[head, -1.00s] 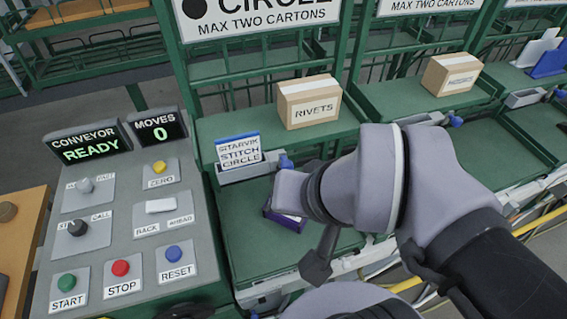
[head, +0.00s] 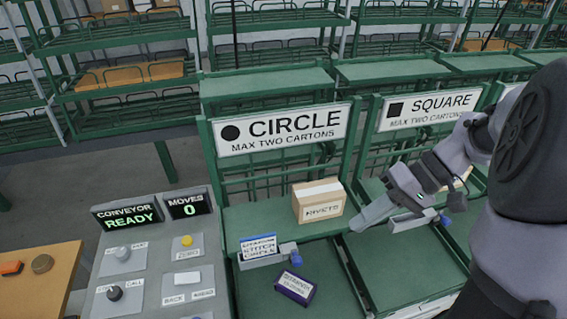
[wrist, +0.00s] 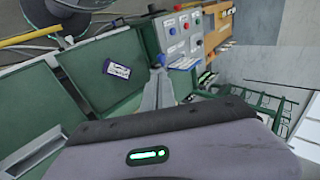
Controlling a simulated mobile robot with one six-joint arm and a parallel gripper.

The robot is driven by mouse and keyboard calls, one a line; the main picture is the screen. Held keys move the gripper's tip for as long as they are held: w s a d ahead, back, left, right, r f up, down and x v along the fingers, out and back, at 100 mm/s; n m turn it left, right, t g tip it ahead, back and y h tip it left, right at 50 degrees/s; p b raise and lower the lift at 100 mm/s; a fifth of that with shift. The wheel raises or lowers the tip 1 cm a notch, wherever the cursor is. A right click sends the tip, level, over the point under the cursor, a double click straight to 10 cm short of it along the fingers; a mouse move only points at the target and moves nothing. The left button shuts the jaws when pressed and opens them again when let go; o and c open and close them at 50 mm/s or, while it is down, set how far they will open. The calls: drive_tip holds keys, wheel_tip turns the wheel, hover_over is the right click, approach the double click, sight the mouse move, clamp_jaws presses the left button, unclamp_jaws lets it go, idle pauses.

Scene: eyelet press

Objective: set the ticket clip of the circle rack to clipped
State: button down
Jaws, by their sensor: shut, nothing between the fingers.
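The circle rack's ticket clip (head: 262,261) is a grey bar on the front edge of its upper shelf, under the CIRCLE sign (head: 283,128). A white ticket with a blue top (head: 259,246) stands at it. The clip's blue knob (head: 296,260) is at its right end, just below a small grey-blue piece. Whether the clip grips the ticket is too small to tell. My gripper (head: 358,222) is shut and empty, right of the clip and apart from it, by the RIVETS carton. Its fingers also show in the wrist view (wrist: 158,84).
The RIVETS carton (head: 319,201) stands on the circle shelf. A dark purple box (head: 295,287) lies on the lower tray. The square rack's clip (head: 412,220) is close to my gripper's right. The conveyor panel (head: 150,265) stands at the left.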

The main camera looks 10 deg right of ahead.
sight(301, 260)
drive_tip(key=shift+d, duration=0.15)
drive_tip(key=b+x, duration=0.4)
drive_tip(key=x, duration=1)
drive_tip(key=shift+w, duration=0.1)
drive_tip(key=shift+r, duration=0.1)
